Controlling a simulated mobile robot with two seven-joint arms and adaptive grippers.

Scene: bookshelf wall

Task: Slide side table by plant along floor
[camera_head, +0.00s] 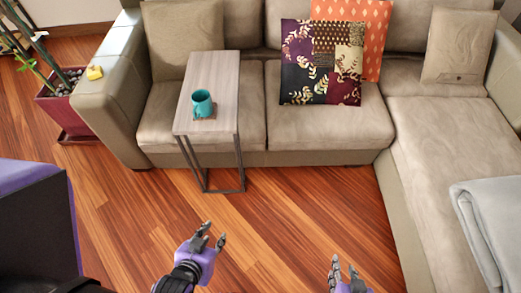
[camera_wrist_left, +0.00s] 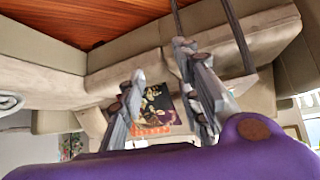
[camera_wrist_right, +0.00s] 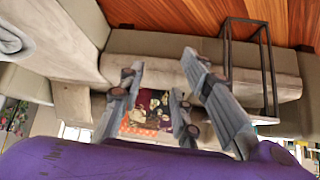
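The side table (camera_head: 213,66) has a grey wood top and a thin dark metal frame. It stands upright over the left part of the sofa's front, its frame on the floor. A teal mug (camera_head: 202,103) sits on a coaster (camera_head: 209,115) near the top's front edge. The plant (camera_head: 30,55) is in a red pot (camera_head: 67,109) at the far left, beyond the sofa arm. My left gripper (camera_head: 214,238) is open and empty, in front of the table and apart from it. My right gripper (camera_head: 343,267) is open and empty, further right. The table's frame (camera_wrist_right: 266,65) also shows in the right wrist view.
The beige sofa (camera_head: 325,127) runs behind the table and turns forward on the right. Cushions (camera_head: 322,62) lie on it, and a grey blanket (camera_head: 490,215) lies at the right. A yellow object (camera_head: 95,72) rests on the left arm. The wooden floor (camera_head: 285,215) in front is clear.

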